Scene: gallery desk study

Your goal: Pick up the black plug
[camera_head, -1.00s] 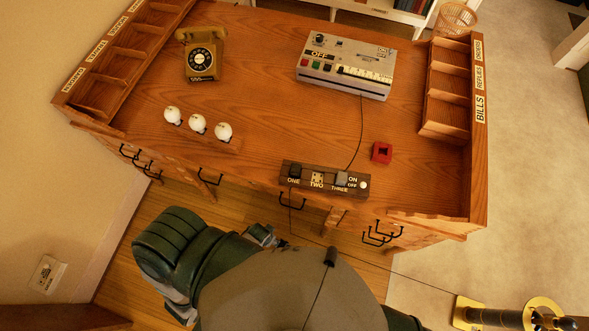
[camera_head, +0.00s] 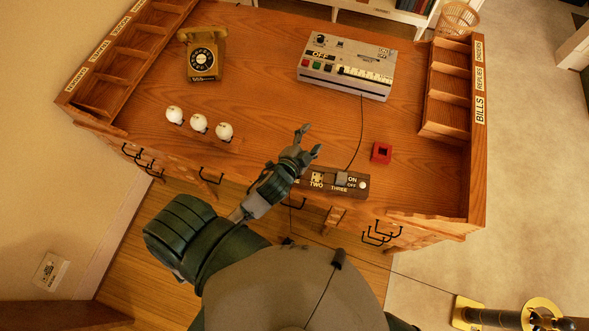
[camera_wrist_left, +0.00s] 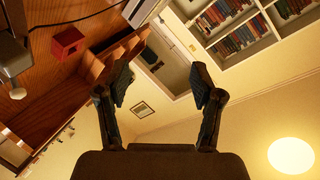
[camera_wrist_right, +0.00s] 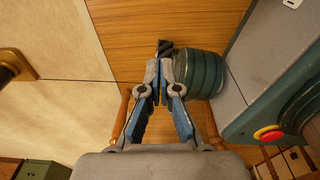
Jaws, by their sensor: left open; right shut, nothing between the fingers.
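My left gripper (camera_head: 309,141) is open and empty above the desk, over the left part of the dark power strip (camera_head: 352,189). Its hand and wrist cover the strip's ONE socket, where a black plug showed earlier, so the black plug is hidden now. Sockets TWO and THREE show; a grey plug (camera_head: 341,178) sits at THREE. In the left wrist view, the left gripper (camera_wrist_left: 160,82) has its fingers apart with nothing between them. My right gripper (camera_wrist_right: 163,72) is shut and empty in the right wrist view, above the floor; the head view does not show it.
Behind stand a grey machine (camera_head: 345,66) with a cord and a tan telephone (camera_head: 201,54). White round knobs (camera_head: 199,122) are at left. Wooden organisers (camera_head: 448,88) flank the desk. The middle desktop is clear.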

